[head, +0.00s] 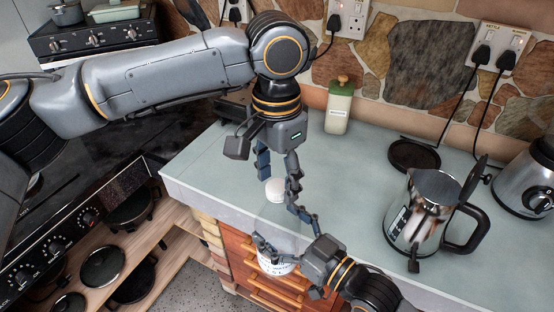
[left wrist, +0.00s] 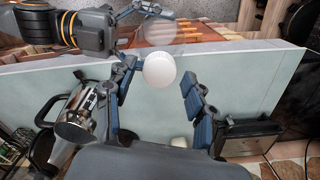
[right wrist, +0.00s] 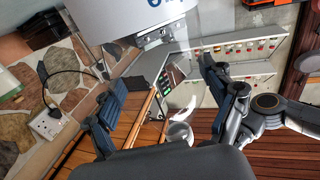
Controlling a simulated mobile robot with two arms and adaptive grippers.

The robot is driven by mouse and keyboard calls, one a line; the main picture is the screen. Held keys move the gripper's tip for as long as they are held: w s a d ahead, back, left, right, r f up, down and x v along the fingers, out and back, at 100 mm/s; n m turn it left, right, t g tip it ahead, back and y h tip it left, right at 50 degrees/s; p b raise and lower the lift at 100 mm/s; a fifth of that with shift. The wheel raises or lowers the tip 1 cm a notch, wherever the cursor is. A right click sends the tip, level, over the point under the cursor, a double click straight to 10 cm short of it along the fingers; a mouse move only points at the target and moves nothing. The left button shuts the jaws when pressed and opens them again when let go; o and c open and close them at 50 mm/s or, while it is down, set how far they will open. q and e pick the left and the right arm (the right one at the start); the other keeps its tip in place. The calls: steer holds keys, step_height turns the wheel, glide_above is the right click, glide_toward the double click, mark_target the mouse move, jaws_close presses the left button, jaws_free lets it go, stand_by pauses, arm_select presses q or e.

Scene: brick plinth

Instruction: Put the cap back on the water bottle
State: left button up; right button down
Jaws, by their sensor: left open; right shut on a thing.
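My left gripper (head: 278,190) is open above, fingers pointing down. In the left wrist view the cap (left wrist: 160,70) lies beyond its fingertips, nearer the left finger, with the bottle (left wrist: 158,33) behind it.
A steel kettle (head: 424,208) stands on the counter at right, beside its black base (head: 414,155). A cream bottle with a green top (head: 339,108) stands at the back. The stove (head: 75,220) is at left. Wooden drawers (head: 255,262) lie under the counter edge. Mid-counter is clear.

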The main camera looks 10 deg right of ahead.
arm_select(q)
steer(key=shift+f, duration=0.2)
jaws_close()
steer(key=shift+m, duration=1.2)
steer(key=shift+o, duration=0.8)
jaws_free()
